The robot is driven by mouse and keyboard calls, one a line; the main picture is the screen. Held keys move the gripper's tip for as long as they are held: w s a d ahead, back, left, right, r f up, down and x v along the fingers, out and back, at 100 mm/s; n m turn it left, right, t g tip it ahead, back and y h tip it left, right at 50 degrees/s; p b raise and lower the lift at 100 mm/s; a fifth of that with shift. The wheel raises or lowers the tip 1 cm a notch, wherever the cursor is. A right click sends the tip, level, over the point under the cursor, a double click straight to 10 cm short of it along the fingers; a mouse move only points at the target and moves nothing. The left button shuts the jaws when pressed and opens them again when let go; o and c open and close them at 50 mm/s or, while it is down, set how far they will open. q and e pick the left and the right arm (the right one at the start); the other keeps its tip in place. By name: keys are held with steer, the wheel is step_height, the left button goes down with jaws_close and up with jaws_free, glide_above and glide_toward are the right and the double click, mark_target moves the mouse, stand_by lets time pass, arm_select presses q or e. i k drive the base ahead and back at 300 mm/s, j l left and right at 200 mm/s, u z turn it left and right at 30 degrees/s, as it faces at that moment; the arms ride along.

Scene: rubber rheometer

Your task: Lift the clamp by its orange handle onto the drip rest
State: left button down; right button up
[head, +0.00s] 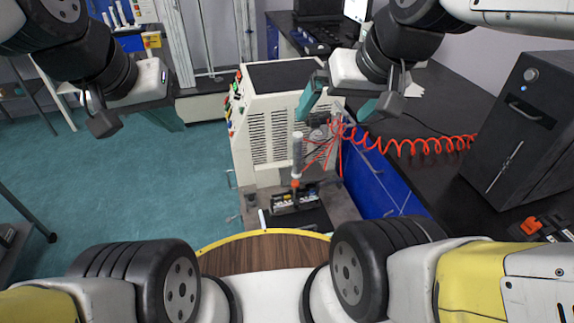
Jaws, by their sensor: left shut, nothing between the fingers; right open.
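An orange-and-black item (548,228) lies on the dark bench top at the far right edge, partly cut off. Another small orange part (295,184) sits at the foot of an upright clear cylinder (297,155) in front of the white machine. I cannot tell for sure which of these is the clamp's orange handle, and I cannot make out the drip rest. My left gripper (168,119) is shut and empty over the teal floor at left. My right gripper (338,104) is open and empty, above and in front of the white machine, apart from both orange items.
The white machine (275,115) stands in the middle, with a black block (296,198) at its front. A red coiled hose (425,146) runs across to the right. A black box (525,125) stands on the dark bench (440,115). Floor (130,185) at left is clear.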

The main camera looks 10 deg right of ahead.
mark_target(303, 197)
steer(key=k, duration=0.3)
steer(key=k+z, duration=0.1)
steer(key=z, duration=0.3)
steer(key=k+z, duration=0.15)
steer(key=z, duration=0.2)
steer(key=k+l+z, duration=0.1)
steer(key=z, duration=0.3)
steer(key=j+z, duration=0.25)
steer(key=j, duration=1)
steer(key=j+z, duration=0.2)
steer(key=j, duration=1)
steer(key=k+j, duration=0.1)
steer(key=j, duration=0.85)
steer(key=i, duration=0.5)
